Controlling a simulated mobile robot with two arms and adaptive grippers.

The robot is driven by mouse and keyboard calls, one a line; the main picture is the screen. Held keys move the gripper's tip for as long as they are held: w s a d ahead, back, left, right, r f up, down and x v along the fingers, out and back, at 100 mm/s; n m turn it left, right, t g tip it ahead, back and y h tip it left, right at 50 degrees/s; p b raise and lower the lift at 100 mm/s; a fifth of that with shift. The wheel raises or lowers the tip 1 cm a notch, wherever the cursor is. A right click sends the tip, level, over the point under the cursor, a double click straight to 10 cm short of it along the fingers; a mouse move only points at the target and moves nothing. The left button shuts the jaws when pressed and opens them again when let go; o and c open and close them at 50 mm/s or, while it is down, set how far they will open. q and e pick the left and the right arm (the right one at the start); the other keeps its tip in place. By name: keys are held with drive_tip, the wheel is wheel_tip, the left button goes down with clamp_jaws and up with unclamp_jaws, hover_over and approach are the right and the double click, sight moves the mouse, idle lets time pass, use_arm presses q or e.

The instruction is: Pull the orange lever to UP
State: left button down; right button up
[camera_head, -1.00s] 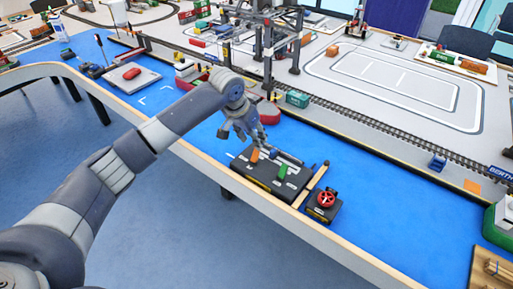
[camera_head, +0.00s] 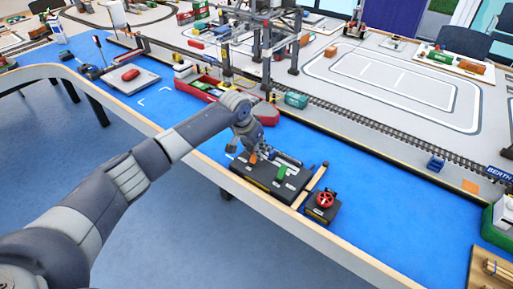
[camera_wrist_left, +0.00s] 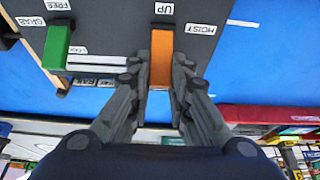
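The orange lever (camera_wrist_left: 162,58) stands on a dark control box (camera_wrist_left: 112,25), just below the UP label (camera_wrist_left: 164,8) and left of the HOIST label (camera_wrist_left: 201,29) in the left wrist view. My left gripper (camera_wrist_left: 161,62) has one finger on each side of the lever, closed in close against it. In the head view my left gripper (camera_head: 253,152) is over the box's far-left part, and the orange lever (camera_head: 253,158) is partly hidden there. My right gripper is in neither view.
A green lever (camera_wrist_left: 57,48) stands beside the orange one, near GRAB and FREE labels. A red handwheel (camera_head: 325,199) sits on a small box to the right. A red ship (camera_wrist_left: 265,114) lies beyond, before the crane (camera_head: 268,45).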

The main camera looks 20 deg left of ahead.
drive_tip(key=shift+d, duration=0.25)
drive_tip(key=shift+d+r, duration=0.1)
